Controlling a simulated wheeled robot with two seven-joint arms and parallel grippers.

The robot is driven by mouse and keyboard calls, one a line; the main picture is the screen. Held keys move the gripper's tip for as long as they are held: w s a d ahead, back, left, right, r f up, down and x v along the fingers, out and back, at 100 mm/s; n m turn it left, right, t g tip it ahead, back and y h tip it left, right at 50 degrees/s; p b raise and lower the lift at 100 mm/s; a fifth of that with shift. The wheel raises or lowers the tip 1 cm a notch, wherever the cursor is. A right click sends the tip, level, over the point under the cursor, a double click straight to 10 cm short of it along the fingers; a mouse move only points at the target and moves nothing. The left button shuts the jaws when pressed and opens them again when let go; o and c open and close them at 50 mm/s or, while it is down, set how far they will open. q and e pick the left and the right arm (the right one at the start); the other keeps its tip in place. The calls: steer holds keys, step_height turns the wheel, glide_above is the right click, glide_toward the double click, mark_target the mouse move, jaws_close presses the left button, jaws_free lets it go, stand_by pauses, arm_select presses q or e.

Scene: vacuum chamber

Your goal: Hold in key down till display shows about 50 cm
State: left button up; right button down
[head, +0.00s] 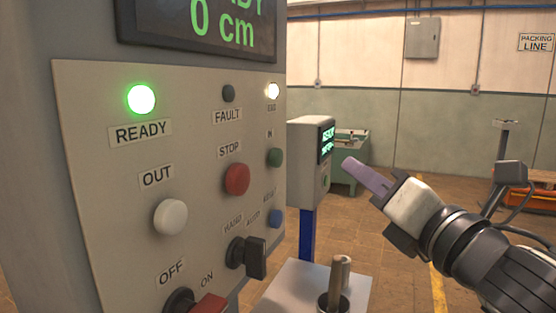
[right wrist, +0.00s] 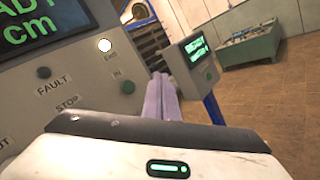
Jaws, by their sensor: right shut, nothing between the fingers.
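The IN key is a dark green round button (head: 275,157) on the right edge of the grey control panel (head: 100,210); it also shows in the right wrist view (right wrist: 128,87). The display (head: 200,25), cut off at the top, reads 0 cm in green. The green READY lamp (head: 141,99) is lit. My right gripper (head: 348,164) is shut and empty, its purple fingers pointing left toward the panel. The fingers also show in the right wrist view (right wrist: 159,78). They are apart from the key. My left gripper is not in view.
A white OUT button (head: 170,217), a red STOP button (head: 237,179), a blue button (head: 275,218) and a black switch (head: 247,256) sit close by on the panel. A second small display box (head: 308,160) stands behind on a blue post. Brown floor lies open beyond.

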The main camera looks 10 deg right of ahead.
mark_target(277, 158)
steer(key=shift+s+r, duration=0.15)
steer(key=shift+a, duration=0.1)
steer(key=w+a, duration=0.5)
steer(key=a, duration=0.2)
steer(key=shift+p, duration=0.4)
stand_by(1.1)
steer(key=shift+w+a, duration=0.1)
steer(key=shift+a, duration=0.05)
stand_by(0.6)
steer(key=shift+w+a+p, duration=0.15)
steer(key=shift+a+p, duration=0.1)
steer(key=shift+p, duration=0.1)
